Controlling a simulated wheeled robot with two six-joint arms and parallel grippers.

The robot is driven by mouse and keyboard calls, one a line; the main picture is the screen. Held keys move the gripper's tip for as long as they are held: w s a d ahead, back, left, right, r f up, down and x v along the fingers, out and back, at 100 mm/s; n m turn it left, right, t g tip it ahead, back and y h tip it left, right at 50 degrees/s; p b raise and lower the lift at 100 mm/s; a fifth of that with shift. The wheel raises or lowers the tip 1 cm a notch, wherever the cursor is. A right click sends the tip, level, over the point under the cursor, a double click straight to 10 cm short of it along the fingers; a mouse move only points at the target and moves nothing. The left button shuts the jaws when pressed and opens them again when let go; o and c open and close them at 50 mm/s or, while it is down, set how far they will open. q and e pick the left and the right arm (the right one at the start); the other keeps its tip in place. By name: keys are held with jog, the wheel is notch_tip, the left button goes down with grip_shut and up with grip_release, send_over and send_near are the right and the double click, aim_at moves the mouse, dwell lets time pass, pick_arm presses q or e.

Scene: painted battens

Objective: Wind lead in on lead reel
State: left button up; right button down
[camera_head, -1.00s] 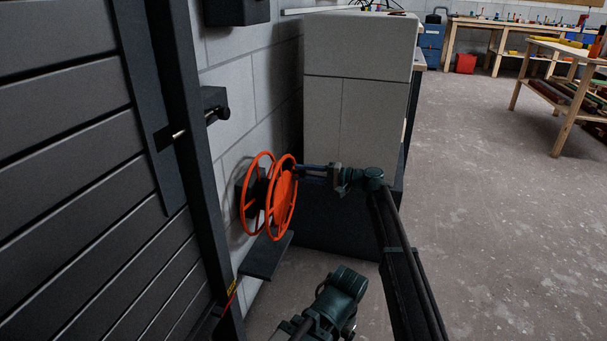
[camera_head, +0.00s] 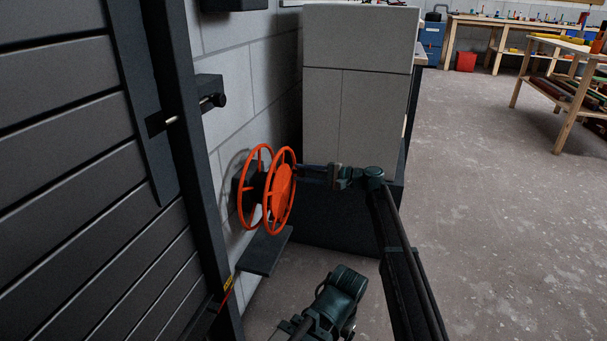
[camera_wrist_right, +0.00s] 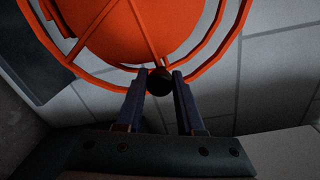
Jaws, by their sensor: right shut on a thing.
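The lead reel (camera_head: 281,189) is orange, with two spoked rims and a solid disc. It stands out from the block wall, left of the pale cabinet. My right gripper (camera_head: 301,169) is at the upper right of its near rim. In the right wrist view, the fingers (camera_wrist_right: 159,88) are shut on a round black knob (camera_wrist_right: 159,80) at the reel's rim. A thin red strand with a yellow tag (camera_head: 228,284), possibly the lead, shows low beside the dark door post. Another arm link of mine is at the bottom; its gripper is not in view.
A dark slatted door (camera_head: 60,190) fills the left side. A dark ledge (camera_head: 264,252) juts out below the reel. The pale cabinet (camera_head: 360,110) stands close behind my right gripper. Open floor (camera_head: 480,200) lies to the right, with wooden benches (camera_head: 500,25) farther back.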

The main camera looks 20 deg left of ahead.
jog(key=shift+s, duration=0.1)
jog(key=c, duration=0.5)
grip_release()
jog(key=shift+c, duration=0.2)
jog(key=d, duration=1.4)
jog(key=shift+r+p, duration=0.35)
jog(key=shift+r, duration=0.05)
jog(key=shift+s, duration=0.1)
